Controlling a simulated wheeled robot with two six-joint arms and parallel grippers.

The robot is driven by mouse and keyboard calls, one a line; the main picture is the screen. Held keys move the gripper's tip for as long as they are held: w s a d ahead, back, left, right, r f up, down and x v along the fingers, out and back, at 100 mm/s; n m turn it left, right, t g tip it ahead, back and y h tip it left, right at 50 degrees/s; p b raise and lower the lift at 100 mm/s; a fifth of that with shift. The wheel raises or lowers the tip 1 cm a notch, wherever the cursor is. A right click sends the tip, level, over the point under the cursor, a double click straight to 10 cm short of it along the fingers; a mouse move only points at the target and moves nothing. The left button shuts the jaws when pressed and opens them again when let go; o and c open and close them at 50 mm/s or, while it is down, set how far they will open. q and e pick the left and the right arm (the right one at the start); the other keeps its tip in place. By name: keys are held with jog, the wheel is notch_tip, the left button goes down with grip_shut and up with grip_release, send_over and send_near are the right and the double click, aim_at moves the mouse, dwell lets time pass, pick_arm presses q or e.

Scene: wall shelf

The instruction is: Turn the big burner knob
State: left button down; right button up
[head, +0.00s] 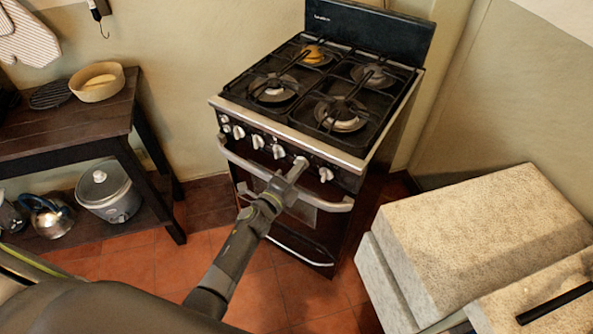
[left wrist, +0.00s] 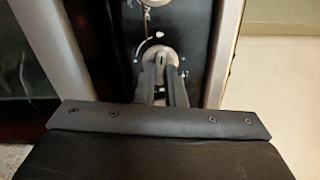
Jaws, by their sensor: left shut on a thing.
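The stove (head: 330,130) stands against the wall with a row of round silver knobs on its black front panel. My left gripper (head: 300,164) reaches the panel near the right end of the row. In the left wrist view its two dark fingers (left wrist: 162,72) are shut on a round knob (left wrist: 161,58), one finger on each side of its grip. In the head view the gripper mostly hides this knob. A free knob (head: 326,174) is to its right and another knob (head: 278,151) is to its left. My right gripper is not in view.
The oven handle (head: 285,178) runs below the knobs, under my left arm. A speckled stone block (head: 480,235) stands at the right. A dark wooden table (head: 70,125) with a bowl (head: 97,90) is at the left. The tiled floor before the stove is clear.

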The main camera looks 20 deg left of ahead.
pick_arm(q)
jog(key=c, duration=1.5)
grip_release()
jog(key=v, duration=1.7)
jog(key=shift+s+a, duration=0.2)
grip_shut()
